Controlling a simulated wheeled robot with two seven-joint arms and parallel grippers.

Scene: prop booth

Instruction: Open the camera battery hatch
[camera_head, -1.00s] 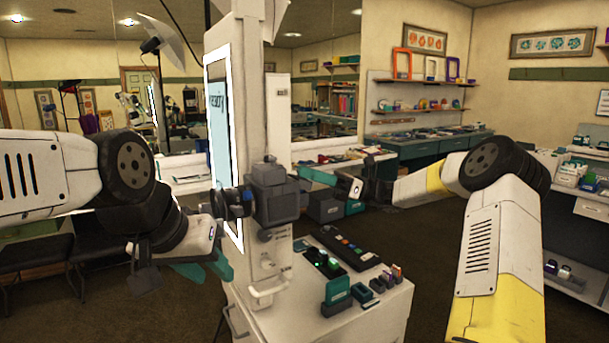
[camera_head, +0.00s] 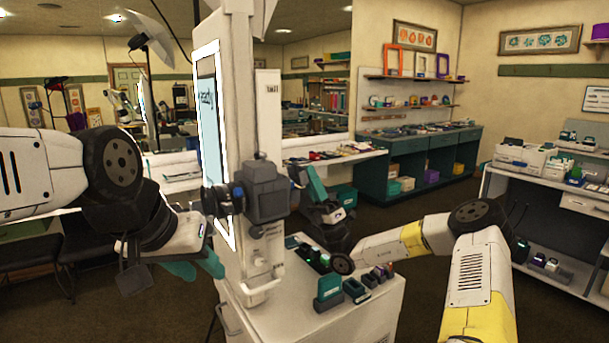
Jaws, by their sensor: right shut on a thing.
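The dark grey camera (camera_head: 266,192) is mounted on the white booth column, with its lens to the left. My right gripper (camera_head: 302,176) is at the camera's right side, with its teal fingers pointing up and left. It is shut on a small dark part there, which looks like the battery hatch; the fingers and the angle hide most of it, so I cannot tell how far it is swung. My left gripper (camera_head: 197,267) hangs left of the column, below the lens and apart from the camera. Its teal fingers look spread and empty.
A white cabinet (camera_head: 345,322) below the camera carries a dark button panel and several small teal and dark blocks. A lit screen (camera_head: 212,110) is on the column. A white shelf unit (camera_head: 575,195) stands at right. Open floor lies between.

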